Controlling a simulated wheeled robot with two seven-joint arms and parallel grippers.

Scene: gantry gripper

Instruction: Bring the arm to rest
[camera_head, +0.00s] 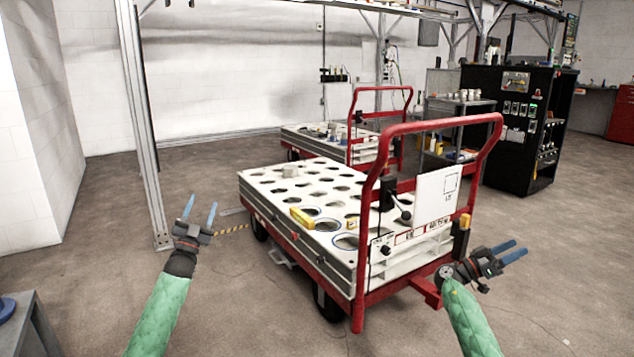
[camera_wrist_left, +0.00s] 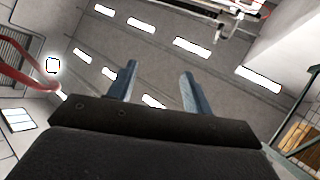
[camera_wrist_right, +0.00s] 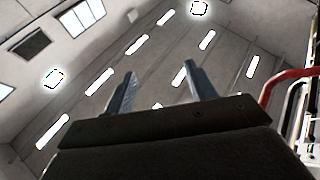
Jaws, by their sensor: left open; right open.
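My left gripper (camera_head: 199,216) is raised on the left side of the head view, left of the red-framed cart. Its two blue fingers are apart and empty; they also show in the left wrist view (camera_wrist_left: 158,92) against the ceiling. My right gripper (camera_head: 508,252) is at the right, beside the handle end of the cart. Its blue fingers are apart with nothing between them, and they show against the ceiling in the right wrist view (camera_wrist_right: 160,92).
A cart with a white holed top (camera_head: 265,182) stands between my arms, with a yellow block (camera_head: 302,218) on it. A second cart (camera_head: 300,133) and a black cabinet (camera_head: 503,150) stand behind. A metal post (camera_head: 144,130) rises at left. Floor is clear around my left gripper.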

